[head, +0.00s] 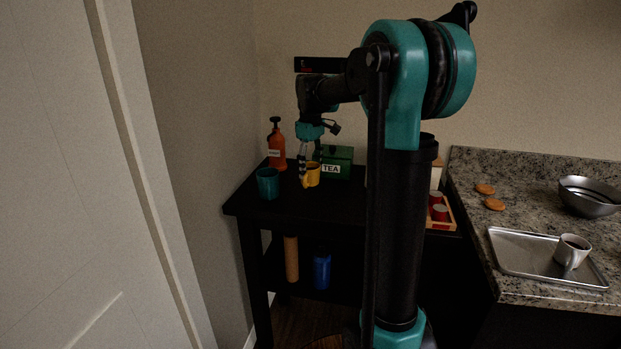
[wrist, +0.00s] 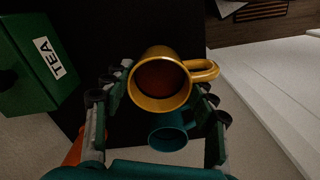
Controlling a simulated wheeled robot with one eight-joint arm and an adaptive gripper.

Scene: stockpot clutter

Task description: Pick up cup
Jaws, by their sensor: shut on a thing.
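A yellow cup (head: 312,175) stands on the black table near the green tea box. It also shows in the wrist view (wrist: 160,100), where I look down into it and see something brown inside; its handle points right. My gripper (head: 310,172) is around the yellow cup, pointing down, with one finger on each side; the wrist view shows the same fingers (wrist: 158,98) shut on its sides. A teal cup (head: 268,183) stands to the left on the same table, and in the wrist view (wrist: 170,135) it is partly hidden behind the yellow cup. A white cup (head: 571,252) stands on the metal tray.
An orange pump bottle (head: 276,145) and a green tea box (head: 337,162) stand close behind the yellow cup. The black table (head: 300,207) has bare room in front. The granite counter at right holds a metal tray (head: 520,255) and a bowl (head: 588,198).

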